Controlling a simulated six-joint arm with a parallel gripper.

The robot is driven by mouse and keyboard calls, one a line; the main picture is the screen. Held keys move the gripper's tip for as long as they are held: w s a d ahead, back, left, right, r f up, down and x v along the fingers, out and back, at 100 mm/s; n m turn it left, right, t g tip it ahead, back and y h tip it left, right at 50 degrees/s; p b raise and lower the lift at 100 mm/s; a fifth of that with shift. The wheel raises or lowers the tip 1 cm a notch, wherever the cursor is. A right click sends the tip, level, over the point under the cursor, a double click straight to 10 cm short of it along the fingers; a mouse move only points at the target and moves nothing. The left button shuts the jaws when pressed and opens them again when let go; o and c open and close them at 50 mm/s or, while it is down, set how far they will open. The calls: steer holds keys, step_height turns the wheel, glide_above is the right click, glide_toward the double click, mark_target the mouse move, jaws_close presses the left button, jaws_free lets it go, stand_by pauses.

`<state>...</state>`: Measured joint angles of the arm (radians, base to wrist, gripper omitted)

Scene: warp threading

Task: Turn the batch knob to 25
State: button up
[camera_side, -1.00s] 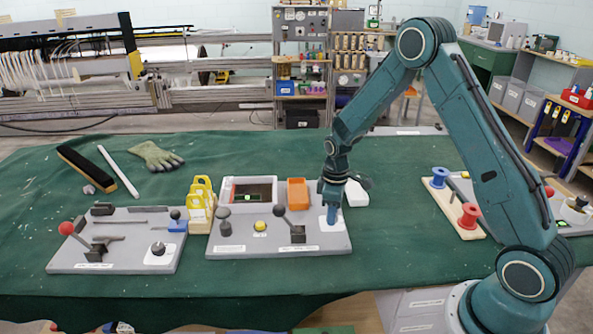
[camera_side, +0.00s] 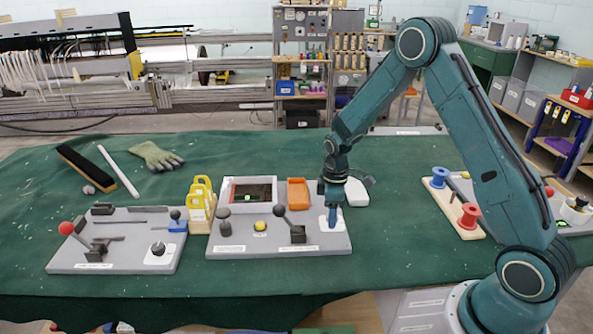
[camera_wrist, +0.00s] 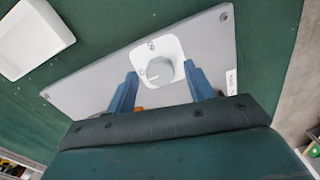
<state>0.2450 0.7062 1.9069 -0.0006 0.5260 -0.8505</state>
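The batch knob (camera_wrist: 159,71) is a round grey-white knob on a white plate (camera_wrist: 170,45), at one end of a grey panel (camera_wrist: 95,83) in the wrist view. A pointer line shows on its face; I cannot read the numbers on the plate. My gripper (camera_wrist: 160,74) is open, with one blue finger on each side of the knob and a visible gap on both sides. In the side view my gripper (camera_side: 333,222) points down over the right end of the panel (camera_side: 270,243) and hides the knob.
Spools (camera_side: 467,216) stand on the right.

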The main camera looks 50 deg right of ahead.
step_height(320, 180, up, 14)
stand_by(1.0)
steer(key=shift+f, duration=0.1)
steer(key=s+a+r+m+t, duration=0.3)
steer(key=s+a+r, duration=0.4)
steer(key=s+r, duration=0.55)
steer(key=s+a+r+m+t, duration=0.1)
steer(key=s+a+m+t, duration=0.1)
steer(key=s, duration=1)
steer(key=shift+s+a+r+m+t, duration=0.3)
steer(key=shift+s+a+r+m, duration=0.1)
steer(key=shift+a+m, duration=0.55)
steer(key=shift+d, duration=0.1)
steer(key=shift+c, duration=0.4)
